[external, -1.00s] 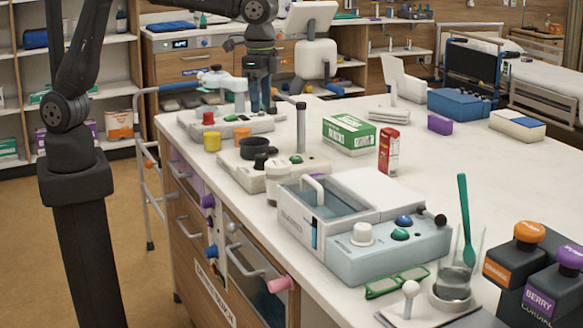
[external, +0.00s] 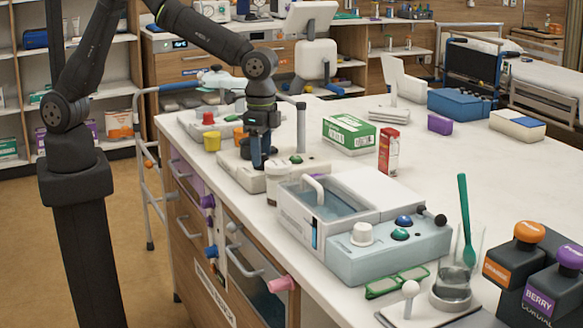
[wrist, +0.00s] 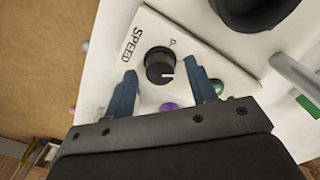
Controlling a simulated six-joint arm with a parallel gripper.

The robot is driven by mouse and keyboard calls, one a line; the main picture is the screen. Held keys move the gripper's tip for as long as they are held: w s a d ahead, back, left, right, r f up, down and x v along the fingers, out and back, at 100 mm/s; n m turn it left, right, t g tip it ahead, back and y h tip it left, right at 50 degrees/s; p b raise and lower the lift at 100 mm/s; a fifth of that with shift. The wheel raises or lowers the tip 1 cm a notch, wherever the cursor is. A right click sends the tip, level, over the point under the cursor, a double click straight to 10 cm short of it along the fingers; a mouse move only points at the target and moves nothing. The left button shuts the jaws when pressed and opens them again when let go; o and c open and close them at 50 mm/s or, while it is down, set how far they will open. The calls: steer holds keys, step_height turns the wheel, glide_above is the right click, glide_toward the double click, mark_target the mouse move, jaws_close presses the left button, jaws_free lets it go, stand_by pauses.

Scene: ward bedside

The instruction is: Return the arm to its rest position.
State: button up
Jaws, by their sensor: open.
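My gripper (external: 259,150) hangs fingers-down over the white device (external: 232,170) with a metal post, near the counter's left edge. In the wrist view my gripper's two blue fingers (wrist: 165,82) are apart with nothing held. A black dial (wrist: 160,66) on a white panel marked SPEED appears between and just beyond the fingertips. I cannot tell whether the fingers touch the dial. A purple button (wrist: 168,106) and a green button (wrist: 217,86) lie near the fingers. The fingers hide the dial in the external view.
A metal post (external: 300,128) rises at the right. A green box (external: 349,133) is further right.

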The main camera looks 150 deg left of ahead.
step_height(320, 180, up, 17)
step_height(320, 180, down, 17)
steer(key=shift+f, duration=0.2)
steer(key=shift+r+n, duration=0.2)
steer(key=shift+n, duration=0.2)
steer(key=n, duration=1)
steer(key=shift+n, duration=0.4)
steer(key=shift+r, duration=1.6)
